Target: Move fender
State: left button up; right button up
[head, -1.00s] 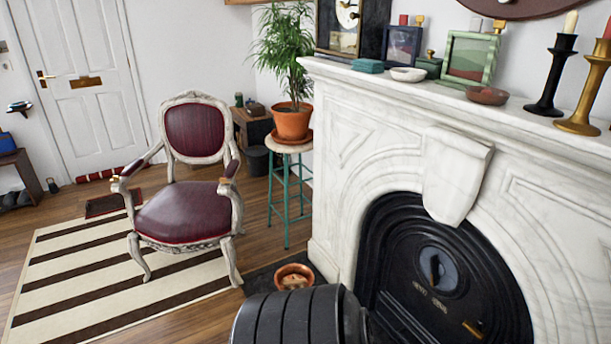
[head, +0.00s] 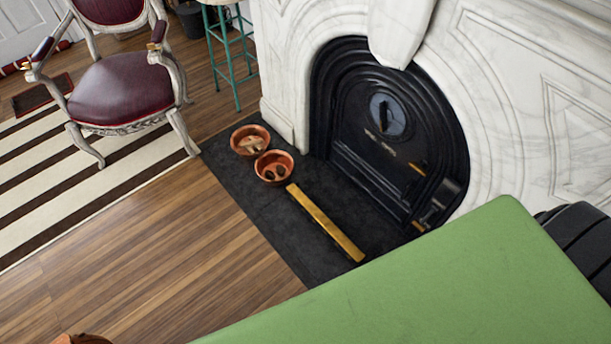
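The fender appears as a straight brass-coloured bar (head: 325,222) lying on the dark hearth slab in front of the fireplace. It runs diagonally from beside the nearer copper bowl (head: 274,167) towards the lower right. Its visible length is uncovered and nothing grips it. I cannot make out either gripper. A black ribbed part, probably my arm, shows at the right edge behind the green surface.
A large green surface (head: 430,285) fills the lower right foreground. A second copper bowl (head: 250,140) stands on the hearth slab (head: 245,190). A burgundy armchair (head: 122,88) and teal stool (head: 229,55) stand upper left.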

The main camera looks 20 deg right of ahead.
aim_at(328, 228)
jog(key=z, duration=0.95)
